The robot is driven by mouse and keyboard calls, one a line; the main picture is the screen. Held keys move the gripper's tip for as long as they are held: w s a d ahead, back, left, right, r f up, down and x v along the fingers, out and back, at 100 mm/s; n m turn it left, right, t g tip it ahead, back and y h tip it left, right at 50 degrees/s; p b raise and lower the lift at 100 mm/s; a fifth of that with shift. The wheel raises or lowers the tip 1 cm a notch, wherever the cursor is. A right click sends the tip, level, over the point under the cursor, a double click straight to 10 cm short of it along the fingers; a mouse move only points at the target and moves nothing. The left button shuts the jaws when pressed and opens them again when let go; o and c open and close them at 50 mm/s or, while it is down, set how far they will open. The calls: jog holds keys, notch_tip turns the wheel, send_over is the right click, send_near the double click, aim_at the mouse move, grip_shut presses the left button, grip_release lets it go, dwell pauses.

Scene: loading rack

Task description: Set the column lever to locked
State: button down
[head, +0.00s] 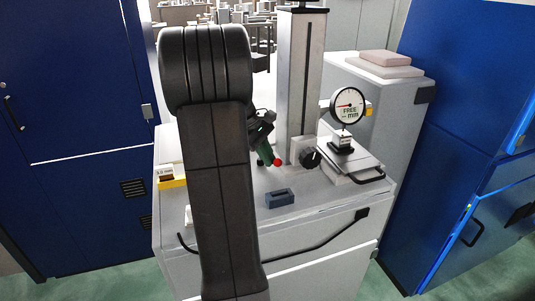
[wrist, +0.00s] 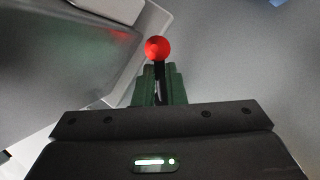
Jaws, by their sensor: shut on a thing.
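The column lever's red ball knob (head: 278,162) shows at the foot of the grey upright column (head: 301,80), left of a black knob. In the wrist view the red knob (wrist: 158,48) sits just beyond the tips of my green fingers. My gripper (head: 268,151) is shut on the lever's dark rod, just behind the knob. The fingers also show in the wrist view (wrist: 160,72). My arm and the fingers hide most of the lever.
A blue-grey block (head: 279,198) lies on the bench (head: 320,207) in front of the column. A yellow box marked 5.0 mm (head: 172,184) is at the left. A measuring table with a black handle (head: 356,167) is at the right. Blue cabinets (head: 70,90) flank the bench.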

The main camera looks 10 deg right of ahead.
jog(key=shift+a+m+g+p, duration=0.1)
jog(key=shift+m+g+p, duration=0.2)
jog(key=shift+m+p, duration=0.3)
jog(key=c, duration=1.5)
grip_release()
jog(key=v, duration=1.3)
jog(key=shift+a+r+b, duration=0.1)
jog(key=shift+r+b, duration=0.25)
jog(key=shift+r, duration=0.05)
jog(key=x, duration=1.4)
jog(key=shift+f, duration=0.1)
jog(key=shift+n, duration=0.3)
